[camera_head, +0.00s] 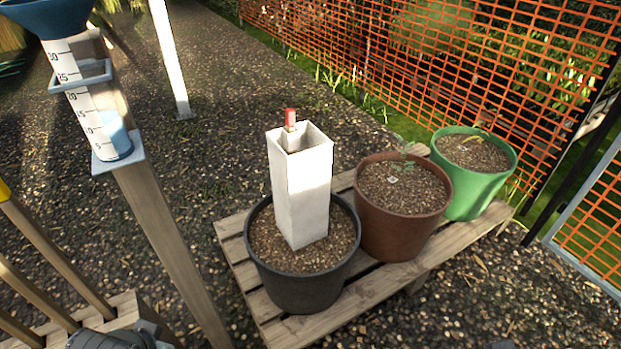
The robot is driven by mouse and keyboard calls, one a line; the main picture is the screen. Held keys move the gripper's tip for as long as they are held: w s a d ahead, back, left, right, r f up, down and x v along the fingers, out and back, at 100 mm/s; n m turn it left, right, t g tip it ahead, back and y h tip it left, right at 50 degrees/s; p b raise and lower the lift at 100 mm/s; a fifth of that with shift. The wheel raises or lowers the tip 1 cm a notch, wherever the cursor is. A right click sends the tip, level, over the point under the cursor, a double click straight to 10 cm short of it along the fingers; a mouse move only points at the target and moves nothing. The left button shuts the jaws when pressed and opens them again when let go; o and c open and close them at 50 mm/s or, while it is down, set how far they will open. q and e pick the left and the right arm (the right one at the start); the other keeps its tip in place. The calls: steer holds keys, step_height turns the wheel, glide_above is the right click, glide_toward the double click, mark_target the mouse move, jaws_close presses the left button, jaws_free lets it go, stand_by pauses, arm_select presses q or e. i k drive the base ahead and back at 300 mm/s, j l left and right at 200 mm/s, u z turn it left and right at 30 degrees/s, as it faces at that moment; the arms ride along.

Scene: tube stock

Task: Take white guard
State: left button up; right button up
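The white guard (303,190) is a tall, square, open-topped tube. It stands upright in the soil of a black pot (305,292), around a wooden stake with a red tip (290,118) that shows above its rim. The guard's lower end meets the soil, and any plant inside it is hidden. Neither gripper's fingers show.
The black pot, a brown pot (380,233) with a seedling and a green pot (486,191) stand on a wooden pallet (378,301). A rain gauge (97,122) on a post (165,235) stands at left. Orange mesh fencing (400,45) runs behind. Gravel beyond the guard is clear.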

mark_target(301, 181)
steer(key=i+l+u, duration=0.1)
steer(key=l, duration=0.3)
steer(key=i+l+u, duration=0.15)
steer(key=l, duration=0.3)
steer(key=i+l+u, duration=0.1)
steer(key=l, duration=0.35)
steer(key=i+l+u, duration=0.15)
steer(key=l, duration=0.3)
steer(key=i+l+u, duration=0.1)
steer(key=l, duration=0.4)
steer(key=i+l, duration=0.1)
steer(key=l+u, duration=0.05)
steer(key=l, duration=0.05)
